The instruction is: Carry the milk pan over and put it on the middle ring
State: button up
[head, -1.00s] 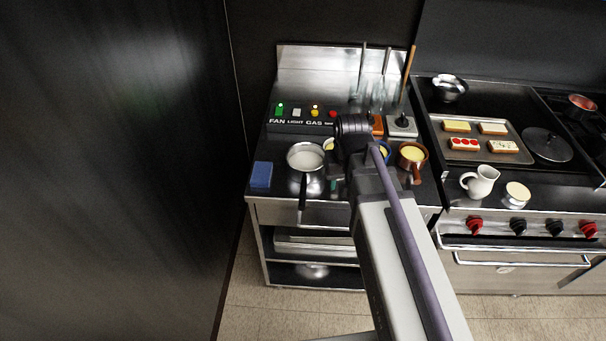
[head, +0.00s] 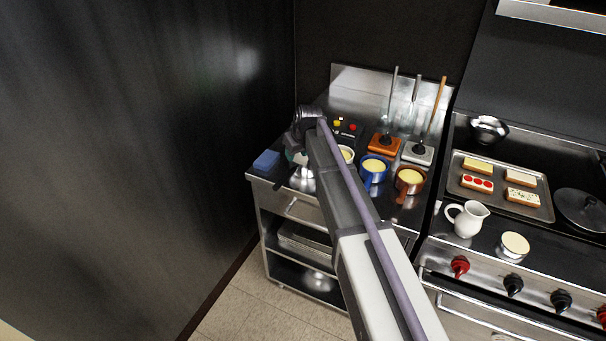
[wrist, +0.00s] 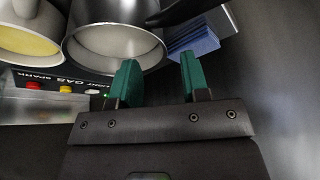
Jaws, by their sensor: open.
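The milk pan (wrist: 115,42), steel with a pale inside, shows in the wrist view just beyond my fingertips. A black handle (wrist: 182,10) is partly in view at its upper right. In the head view my arm and gripper hide most of the pan on the left counter. My gripper (wrist: 158,62) has two green fingers, apart and with nothing between them. It is over the left counter in the head view (head: 297,150). The left finger looks close to the pan's rim; I cannot tell whether they touch. I cannot make out the middle ring.
A blue pot (head: 374,176) and a copper pan (head: 409,186) stand to the right. A dark wall bounds the left.

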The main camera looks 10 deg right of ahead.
aim_at(294, 162)
jog(key=shift+x, duration=0.8)
jog(key=shift+r, duration=0.1)
jog(key=b+x, duration=0.5)
jog(key=shift+d+f, duration=0.1)
jog(key=shift+f, duration=0.1)
jog(key=shift+r, duration=0.25)
grip_shut()
